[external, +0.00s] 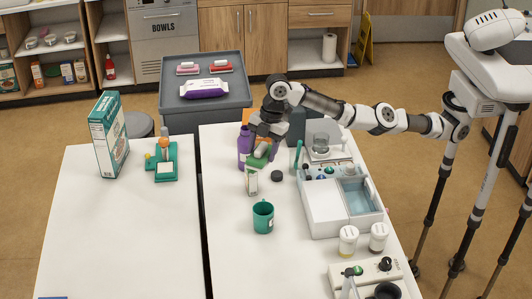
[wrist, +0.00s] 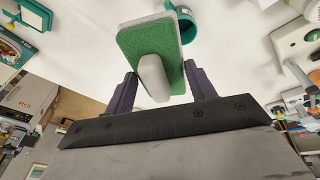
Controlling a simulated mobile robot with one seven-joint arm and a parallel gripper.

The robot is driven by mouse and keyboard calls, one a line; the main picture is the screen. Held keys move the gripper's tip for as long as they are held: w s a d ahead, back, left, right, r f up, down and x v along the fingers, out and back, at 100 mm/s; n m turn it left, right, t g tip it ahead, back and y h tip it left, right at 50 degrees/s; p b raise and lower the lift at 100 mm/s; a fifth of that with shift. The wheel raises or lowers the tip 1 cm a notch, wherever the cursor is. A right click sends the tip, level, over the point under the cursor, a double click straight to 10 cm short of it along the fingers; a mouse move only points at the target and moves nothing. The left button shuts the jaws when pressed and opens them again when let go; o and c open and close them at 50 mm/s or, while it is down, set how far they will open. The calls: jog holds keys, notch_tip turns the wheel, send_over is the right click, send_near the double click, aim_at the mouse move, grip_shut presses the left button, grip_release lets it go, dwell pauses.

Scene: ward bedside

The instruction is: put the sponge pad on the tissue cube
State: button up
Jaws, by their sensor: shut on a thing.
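My gripper (external: 262,147) is shut on the sponge pad (external: 257,161), above the right-hand table. In the wrist view the pad (wrist: 133,45) has a green face with a pale edge. A white grip piece (wrist: 153,80) stands up from it between my dark fingers (wrist: 162,90). A small white-and-green carton (external: 251,182) is just below the pad in the external view; I cannot tell whether they touch. I cannot pick out the tissue cube for certain. A grey block (external: 322,130) and a dark block (external: 297,125) stand partly hidden behind my arm.
A purple bottle (external: 244,148) stands close left of my gripper. A teal mug (external: 263,217) and a dark puck (external: 277,175) are nearby. A white divided tray (external: 323,214) lies to the right. A grey cart (external: 235,103) is behind; the left table (external: 110,235) is mostly bare.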

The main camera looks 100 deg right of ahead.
jog(key=s+d+r+m+h+p, duration=0.1)
jog(key=s+d+r+m, duration=0.15)
jog(key=d, duration=1.05)
jog(key=s+d+r+m+p, duration=0.2)
jog(key=d+r, duration=0.1)
jog(key=d, duration=1)
jog(key=s+d+r+m+h+p, duration=0.1)
jog(key=s+d+r+m, duration=0.15)
jog(key=d, duration=0.95)
jog(key=f+p, duration=0.1)
jog(key=f, duration=0.5)
jog(key=f+p, duration=0.1)
jog(key=f, duration=0.6)
jog(key=f+p, duration=0.1)
jog(key=f, duration=0.6)
jog(key=shift+d, duration=0.3)
jog(key=shift+f, duration=0.15)
jog(key=o, duration=1)
jog(key=b+v, duration=0.3)
jog(key=v, duration=0.9)
jog(key=shift+s+b, duration=0.2)
jog(key=shift+b, duration=0.2)
